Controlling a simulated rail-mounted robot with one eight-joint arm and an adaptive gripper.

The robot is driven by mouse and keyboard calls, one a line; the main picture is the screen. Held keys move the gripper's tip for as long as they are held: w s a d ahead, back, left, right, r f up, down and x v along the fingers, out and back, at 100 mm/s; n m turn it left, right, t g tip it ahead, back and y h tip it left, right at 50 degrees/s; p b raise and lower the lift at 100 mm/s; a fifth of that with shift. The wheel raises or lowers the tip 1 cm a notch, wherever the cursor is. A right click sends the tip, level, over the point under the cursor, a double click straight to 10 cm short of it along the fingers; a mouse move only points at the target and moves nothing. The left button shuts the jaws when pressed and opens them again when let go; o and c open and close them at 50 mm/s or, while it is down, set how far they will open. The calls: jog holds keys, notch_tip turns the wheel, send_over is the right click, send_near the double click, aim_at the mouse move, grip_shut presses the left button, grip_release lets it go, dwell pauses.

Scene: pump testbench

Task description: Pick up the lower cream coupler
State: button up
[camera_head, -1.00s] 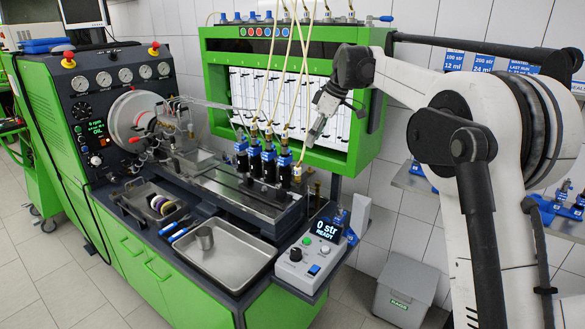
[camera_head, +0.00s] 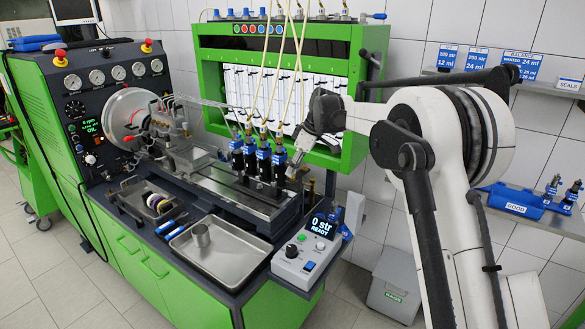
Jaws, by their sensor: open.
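My gripper (camera_head: 294,168) hangs to the right of the row of blue-and-black injectors (camera_head: 264,163), in front of the green cabinet. It is open and looks empty. It is well to the right of the discs and apart from them. Its fingertips are small and partly blend with the background.
Thin hoses (camera_head: 272,85) run down to the injectors beside my gripper. A control box (camera_head: 306,255) stands at the right corner. The dark tray (camera_head: 130,203) holds the discs.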

jog(key=shift+x, duration=0.75)
jog(key=shift+c, duration=0.3)
grip_shut()
jog(key=shift+r, duration=0.15)
notch_tip(320, 180, up, 4)
jog(key=shift+b, duration=0.55)
jog(key=s+a+r+b, duration=0.2)
jog(key=s+a+r, duration=0.4)
jog(key=s, duration=0.3)
jog(key=shift+a+r, duration=0.4)
jog(key=shift+a, duration=0.4)
